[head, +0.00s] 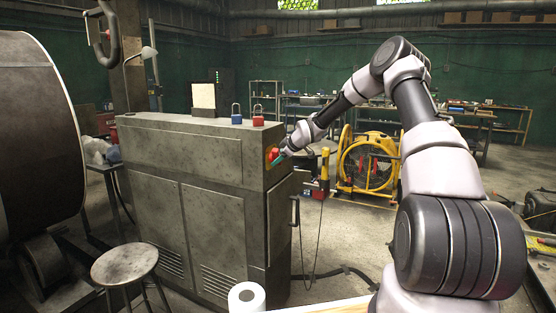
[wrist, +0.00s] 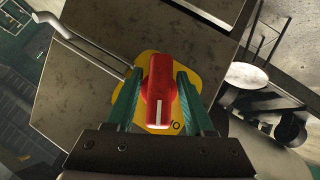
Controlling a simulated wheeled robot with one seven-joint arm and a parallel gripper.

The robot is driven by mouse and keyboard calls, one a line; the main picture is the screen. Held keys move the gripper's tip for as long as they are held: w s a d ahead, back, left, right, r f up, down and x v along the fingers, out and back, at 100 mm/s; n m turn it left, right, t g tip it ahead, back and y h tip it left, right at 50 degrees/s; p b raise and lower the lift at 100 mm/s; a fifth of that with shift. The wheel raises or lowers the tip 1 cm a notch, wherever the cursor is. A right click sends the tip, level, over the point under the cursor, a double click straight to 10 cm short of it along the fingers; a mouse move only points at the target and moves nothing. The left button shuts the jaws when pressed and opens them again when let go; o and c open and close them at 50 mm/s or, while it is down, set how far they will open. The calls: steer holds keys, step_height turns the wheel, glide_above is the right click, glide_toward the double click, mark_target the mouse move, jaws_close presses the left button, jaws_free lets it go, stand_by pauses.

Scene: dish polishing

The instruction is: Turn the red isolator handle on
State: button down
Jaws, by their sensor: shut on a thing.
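The red isolator handle (wrist: 158,88) sits on a yellow plate (wrist: 148,66) on the end face of the grey cabinet (head: 190,185). In the head view the handle (head: 274,154) shows near the cabinet's upper right corner. My gripper (wrist: 160,85) has its two green fingers on either side of the handle and is shut on it. In the wrist view the white line on the handle points down toward the gripper base. A letter O shows on the plate's lower right; other marks are hidden. In the head view my gripper (head: 280,157) reaches the handle from the right.
A blue padlock (head: 236,117) and a red padlock (head: 258,119) stand on the cabinet top. A bent metal rod (wrist: 85,45) runs beside the plate. A stool (head: 124,265) and a white roll (head: 246,297) are in front. A yellow fan (head: 368,163) stands behind my arm.

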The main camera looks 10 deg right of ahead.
steer(key=m+g+y, duration=0.2)
steer(key=g, duration=0.1)
steer(key=shift+r, duration=0.1)
steer(key=shift+w+g, duration=0.1)
steer(key=shift+g, duration=0.2)
stand_by(0.4)
steer(key=c, duration=0.6)
jaws_free()
steer(key=v, duration=1)
steer(key=shift+d+r, duration=0.2)
steer(key=shift+d, duration=0.15)
